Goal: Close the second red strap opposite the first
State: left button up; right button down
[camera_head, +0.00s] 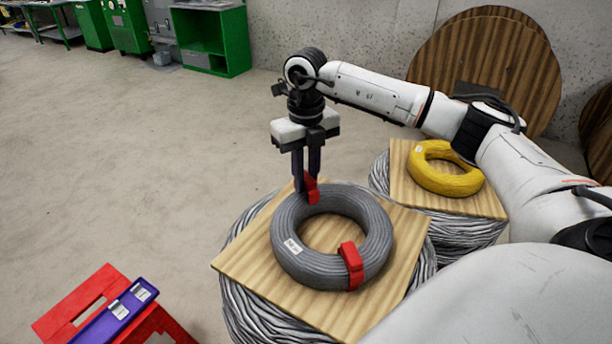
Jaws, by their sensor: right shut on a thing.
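A grey cable coil (376,228) with a white label lies flat on a square wooden board (245,262). One red strap (352,268) wraps around the coil's near right side. A second red strap (312,193) is at the coil's far left side, roughly opposite the first. My right gripper (307,188) points down from above and is shut on this second strap at the coil's rim. Its fingers hide part of the strap, so I cannot tell whether the strap is fully around the coil. My left gripper is not in view.
The board rests on a large grey cable bundle (240,306). A yellow coil (430,178) lies on another board (492,204) behind, to the right. A red stool (75,301) with a purple object (100,322) stands at the lower left. The floor at left is clear.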

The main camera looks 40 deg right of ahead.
aim_at(306, 177)
jog(key=shift+f, duration=0.2)
dwell(0.3)
jog(key=c, duration=1.9)
grip_release()
jog(key=shift+c, duration=0.2)
jog(key=shift+o, duration=0.2)
jog(key=o, duration=0.5)
jog(key=shift+r+p, duration=0.95)
jog(key=shift+r, duration=2.55)
